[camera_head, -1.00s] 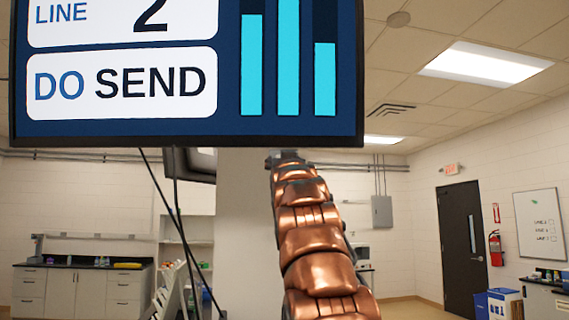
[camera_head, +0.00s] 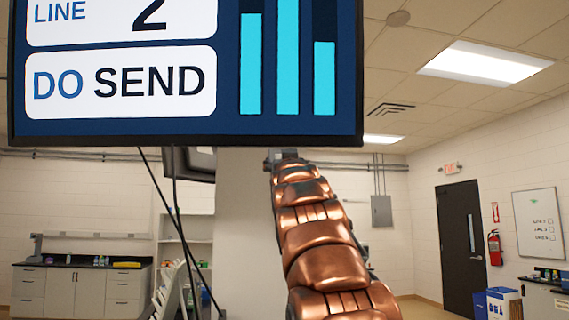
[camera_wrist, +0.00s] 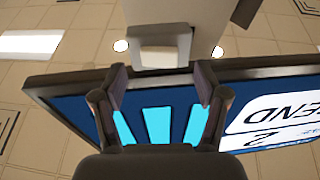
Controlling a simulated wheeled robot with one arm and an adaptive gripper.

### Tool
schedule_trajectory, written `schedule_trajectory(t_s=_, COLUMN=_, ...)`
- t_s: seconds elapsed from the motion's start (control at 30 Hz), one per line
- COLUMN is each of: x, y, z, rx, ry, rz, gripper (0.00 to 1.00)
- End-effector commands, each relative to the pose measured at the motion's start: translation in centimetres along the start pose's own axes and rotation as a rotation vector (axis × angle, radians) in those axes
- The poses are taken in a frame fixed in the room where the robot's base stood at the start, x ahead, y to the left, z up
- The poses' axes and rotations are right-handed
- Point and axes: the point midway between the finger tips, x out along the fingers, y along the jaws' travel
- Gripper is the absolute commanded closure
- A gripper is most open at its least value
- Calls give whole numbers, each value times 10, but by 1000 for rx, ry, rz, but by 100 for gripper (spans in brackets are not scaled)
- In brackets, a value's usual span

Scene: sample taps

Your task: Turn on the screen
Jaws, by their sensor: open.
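The screen (camera_head: 190,127) hangs at the top of the head view, lit, with a dark frame. It shows "LINE 2", "DO SEND" and several cyan bars on blue. In the wrist view the screen (camera_wrist: 255,78) appears upside down and tilted, its frame edge crossing behind the fingers. My gripper (camera_wrist: 154,84) is open and empty, its two fingers spread in front of the screen's bars. Whether they touch the screen I cannot tell. In the head view my copper arm rises to the screen's lower edge, and the gripper is hidden behind the screen.
A pale box-like fixture (camera_wrist: 160,45) is just beyond the fingertips in the wrist view. Dark cables (camera_head: 178,220) hang below the screen. A counter (camera_head: 80,280) stands at the left. A door (camera_head: 462,240) and whiteboard (camera_head: 538,228) are at the right.

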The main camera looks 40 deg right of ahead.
Motion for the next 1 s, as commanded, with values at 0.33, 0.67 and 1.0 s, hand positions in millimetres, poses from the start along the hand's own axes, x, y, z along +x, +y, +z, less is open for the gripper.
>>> schedule_trajectory(t_s=0.33, x=-28, y=0, z=0, rx=-1, ry=-1, rz=1, gripper=27)
schedule_trajectory(t_s=0.67, x=-57, y=0, z=-1, rx=1, ry=0, rz=0, gripper=27)
schedule_trajectory(t_s=1.0, x=-85, y=0, z=0, rx=-1, ry=0, rz=-1, gripper=27)
